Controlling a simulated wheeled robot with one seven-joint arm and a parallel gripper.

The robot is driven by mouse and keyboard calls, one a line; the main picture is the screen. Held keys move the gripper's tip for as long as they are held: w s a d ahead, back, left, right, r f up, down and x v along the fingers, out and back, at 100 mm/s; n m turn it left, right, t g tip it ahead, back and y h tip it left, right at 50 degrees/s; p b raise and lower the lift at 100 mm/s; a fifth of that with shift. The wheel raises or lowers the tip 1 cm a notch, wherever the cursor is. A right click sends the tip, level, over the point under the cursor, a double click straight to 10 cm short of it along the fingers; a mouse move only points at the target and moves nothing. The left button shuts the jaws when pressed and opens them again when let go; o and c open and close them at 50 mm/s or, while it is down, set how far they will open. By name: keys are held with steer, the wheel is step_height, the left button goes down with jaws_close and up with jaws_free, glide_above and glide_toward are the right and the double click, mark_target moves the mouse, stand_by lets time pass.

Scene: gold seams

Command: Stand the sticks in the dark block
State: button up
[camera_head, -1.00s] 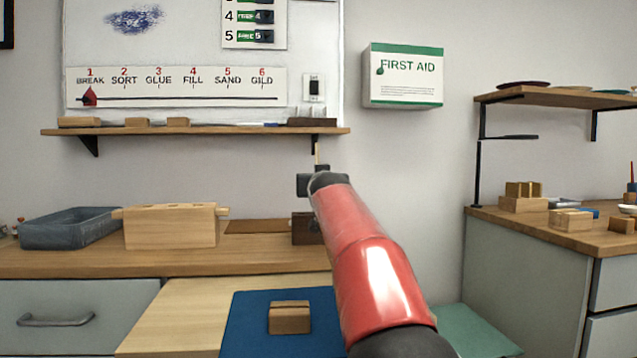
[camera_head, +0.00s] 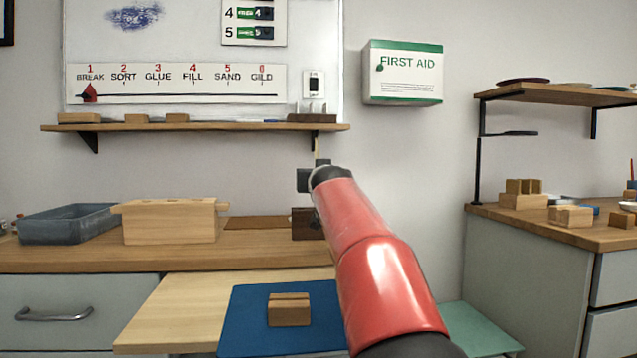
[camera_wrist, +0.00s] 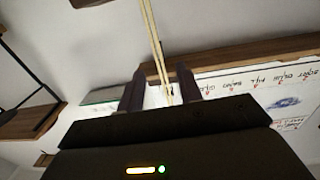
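The dark block (camera_head: 306,224) stands on the back bench, partly hidden behind my arm. My gripper (camera_head: 312,178) is above it in the head view. In the wrist view, two thin pale sticks (camera_wrist: 152,35), or one with a split tone, run between the fingers of my gripper (camera_wrist: 160,75). The fingers stand apart, with gaps visible beside the sticks. A stick top (camera_head: 317,149) rises above my gripper in the head view. The sticks' lower ends are hidden, so I cannot tell whether they sit in the block.
A pale wooden block (camera_head: 170,224) with light ends jutting at its sides stands left on the bench, beside a grey tray (camera_head: 68,226). A wall shelf (camera_head: 200,128) lies just above my gripper. A small wooden block (camera_head: 289,312) sits on the blue mat (camera_head: 245,325).

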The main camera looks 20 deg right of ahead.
steer(key=b+v, duration=0.3)
steer(key=v, duration=0.4)
steer(key=shift+b, duration=0.3)
steer(key=shift+w+r, duration=0.1)
step_height(320, 180, up, 6)
steer(key=p, duration=0.5)
stand_by(0.6)
